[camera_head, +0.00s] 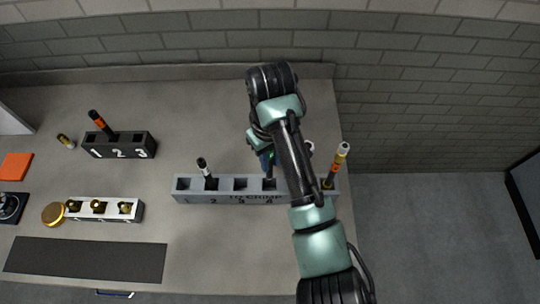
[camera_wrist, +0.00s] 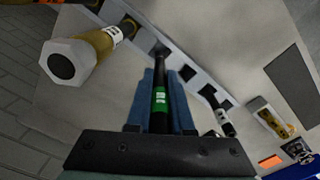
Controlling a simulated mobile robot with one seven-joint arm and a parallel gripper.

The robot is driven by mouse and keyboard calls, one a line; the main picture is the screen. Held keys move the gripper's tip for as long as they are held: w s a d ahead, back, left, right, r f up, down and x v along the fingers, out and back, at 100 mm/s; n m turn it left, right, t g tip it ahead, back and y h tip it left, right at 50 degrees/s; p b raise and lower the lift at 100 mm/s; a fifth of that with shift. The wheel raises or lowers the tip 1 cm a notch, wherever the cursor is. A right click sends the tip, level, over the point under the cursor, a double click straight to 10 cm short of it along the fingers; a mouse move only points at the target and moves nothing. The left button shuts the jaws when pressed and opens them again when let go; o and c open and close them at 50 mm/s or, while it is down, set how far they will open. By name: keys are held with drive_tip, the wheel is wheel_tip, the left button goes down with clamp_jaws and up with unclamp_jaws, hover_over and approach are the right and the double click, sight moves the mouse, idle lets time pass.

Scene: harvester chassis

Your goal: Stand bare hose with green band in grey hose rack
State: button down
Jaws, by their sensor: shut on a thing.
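The bare black hose with the green band (camera_wrist: 160,97) is between the blue fingers of my gripper (camera_wrist: 161,76), which is shut on it. The hose's far end overlaps the row of holes of the grey hose rack in the wrist view; I cannot tell whether it is inside a hole. In the head view the grey hose rack (camera_head: 225,197) stands across the table. One slot left of centre holds a black hose with a white band (camera_head: 205,170). The right end holds a hose with a brass-coloured end fitting (camera_head: 340,157). My arm hides part of the rack and most of the gripper.
A black rack numbered 1 to 3 (camera_head: 120,152) holds an orange-banded hose (camera_head: 99,122). A white rack (camera_head: 105,216) holds brass fittings, beside a gold disc (camera_head: 54,213). A dark mat (camera_head: 85,260) lies in front. The table ends right of the grey rack.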

sight(270, 183)
drive_tip(key=shift+f, duration=0.25)
idle(0.4)
drive_tip(key=shift+f+b, duration=1.9)
drive_tip(key=shift+f, duration=1.6)
drive_tip(key=c, duration=0.7)
unclamp_jaws()
drive_tip(key=shift+r, duration=0.1)
wheel_tip(270, 183, up, 13)
drive_tip(key=p, duration=0.5)
drive_tip(key=shift+p, duration=0.4)
